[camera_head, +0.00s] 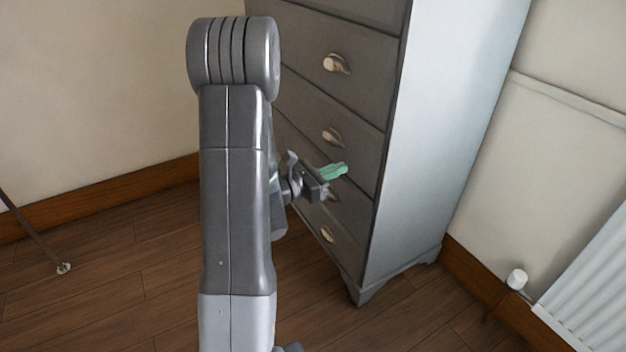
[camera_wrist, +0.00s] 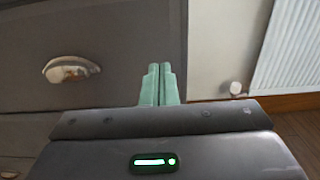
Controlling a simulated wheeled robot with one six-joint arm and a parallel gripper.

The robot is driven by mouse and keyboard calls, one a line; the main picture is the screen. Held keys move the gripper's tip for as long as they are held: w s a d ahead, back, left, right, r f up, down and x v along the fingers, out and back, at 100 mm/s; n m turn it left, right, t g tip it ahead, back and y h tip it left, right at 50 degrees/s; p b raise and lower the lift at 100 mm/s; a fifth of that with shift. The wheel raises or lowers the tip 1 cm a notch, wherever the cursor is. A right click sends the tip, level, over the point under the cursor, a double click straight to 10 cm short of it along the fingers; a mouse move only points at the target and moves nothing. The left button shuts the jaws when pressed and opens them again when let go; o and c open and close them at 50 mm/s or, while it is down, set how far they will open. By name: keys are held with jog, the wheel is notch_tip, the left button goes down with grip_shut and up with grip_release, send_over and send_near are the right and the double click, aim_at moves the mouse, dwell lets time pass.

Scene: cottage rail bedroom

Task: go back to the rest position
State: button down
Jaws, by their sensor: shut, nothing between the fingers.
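My gripper (camera_head: 334,171) has green fingers, which lie in front of the dresser drawers in the head view. In the wrist view the two fingers (camera_wrist: 158,84) are shut together with nothing between them. The grey dresser (camera_head: 386,120) has several drawers with pale cup handles, and its drawers look closed. My arm covers part of the dresser's left side. One handle (camera_wrist: 71,69) shows to the left of the fingers in the wrist view. I cannot tell whether the fingers touch the dresser.
A white radiator (camera_head: 590,285) with a valve (camera_head: 516,279) stands at the right wall. Bare wooden floor (camera_head: 110,275) lies to the left of my arm. A thin cable or stand leg (camera_head: 35,235) reaches the floor at the far left.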

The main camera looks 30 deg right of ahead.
aim_at(370, 157)
jog(key=a, duration=0.6)
jog(key=shift+s+a+p, duration=0.3)
jog(key=shift+a+p, duration=0.05)
jog(key=shift+p, duration=0.05)
jog(key=shift+d, duration=0.1)
jog(key=d, duration=0.4)
jog(key=d+b, duration=0.1)
jog(key=d, duration=0.4)
jog(key=w+d, duration=0.1)
jog(key=d, duration=0.3)
jog(key=shift+d, duration=0.4)
jog(key=shift+a+r, duration=0.1)
